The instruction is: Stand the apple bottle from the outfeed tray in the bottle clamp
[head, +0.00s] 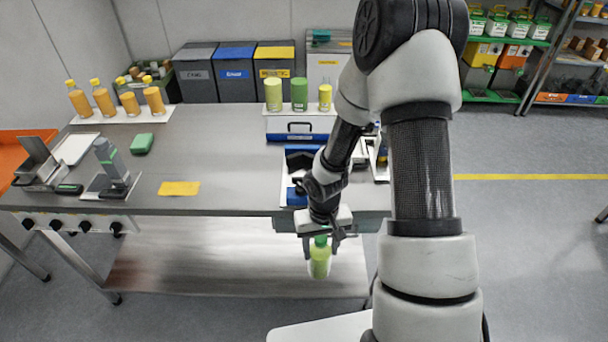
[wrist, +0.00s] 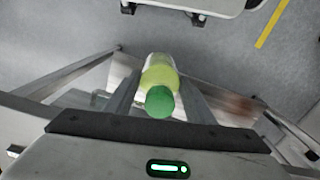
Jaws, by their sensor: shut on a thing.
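The apple bottle (head: 320,262), with a green cap and a yellow-green body, is in my gripper (head: 321,237). It hangs roughly upright in front of the table's front edge, below the tabletop level in the head picture. In the wrist view my gripper (wrist: 160,82) has one finger on each side of the bottle (wrist: 160,75), with the green cap toward the camera. I cannot tell for certain which fixture is the bottle clamp. A blue and white unit (head: 296,196) on the table is partly hidden by my arm.
The table's middle is largely clear.

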